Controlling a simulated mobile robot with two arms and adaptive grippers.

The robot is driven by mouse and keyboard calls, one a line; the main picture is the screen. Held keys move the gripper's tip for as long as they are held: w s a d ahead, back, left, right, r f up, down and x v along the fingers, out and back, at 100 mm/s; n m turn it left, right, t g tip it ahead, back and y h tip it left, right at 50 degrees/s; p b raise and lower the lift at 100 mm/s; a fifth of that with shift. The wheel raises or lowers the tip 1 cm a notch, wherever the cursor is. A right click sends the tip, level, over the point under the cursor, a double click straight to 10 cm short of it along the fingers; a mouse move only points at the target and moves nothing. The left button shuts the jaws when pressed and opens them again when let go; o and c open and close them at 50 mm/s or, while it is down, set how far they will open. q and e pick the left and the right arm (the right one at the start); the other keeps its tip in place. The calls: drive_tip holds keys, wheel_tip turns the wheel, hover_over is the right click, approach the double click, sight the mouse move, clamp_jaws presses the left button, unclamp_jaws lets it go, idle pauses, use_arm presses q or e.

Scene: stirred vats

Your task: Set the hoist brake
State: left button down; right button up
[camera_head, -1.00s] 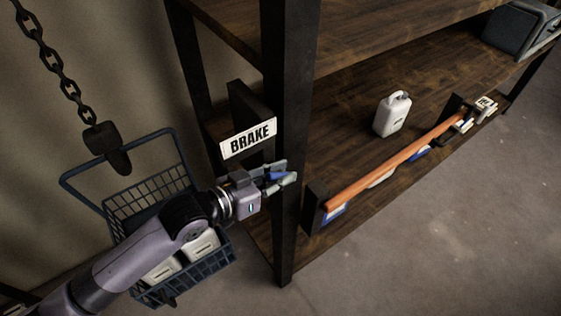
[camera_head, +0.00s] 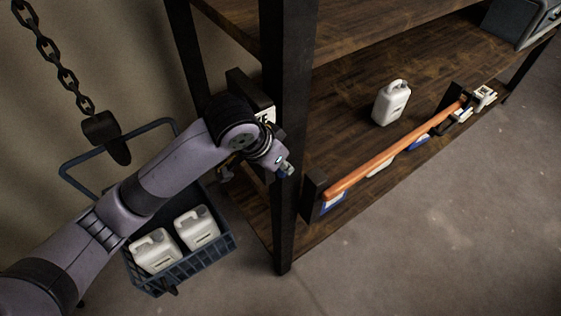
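The brake sign plate (camera_head: 264,115) on the shelf's front post is mostly covered by my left arm, with only a white corner showing. The brake's handle is not clearly visible behind my arm. My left gripper (camera_head: 286,170) is beside the dark post, under the sign, and only a fingertip shows, so I cannot tell if it is open or shut. The hoist chain (camera_head: 62,70) hangs at the left with a dark hook block (camera_head: 106,137) over the handle of a blue wire basket (camera_head: 190,268). My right gripper is not in view.
Two white jugs (camera_head: 156,251) stand in the basket. Another white jug (camera_head: 391,103) stands on the wooden shelf (camera_head: 345,128). An orange bar (camera_head: 395,150) runs along the shelf's front edge. The floor (camera_head: 440,240) at the right is clear.

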use_arm(q)
drive_tip(key=shift+g+y, duration=0.3)
drive_tip(key=shift+y, duration=0.1)
idle(0.3)
drive_tip(key=c, duration=1.5)
unclamp_jaws()
drive_tip(key=v, duration=1.2)
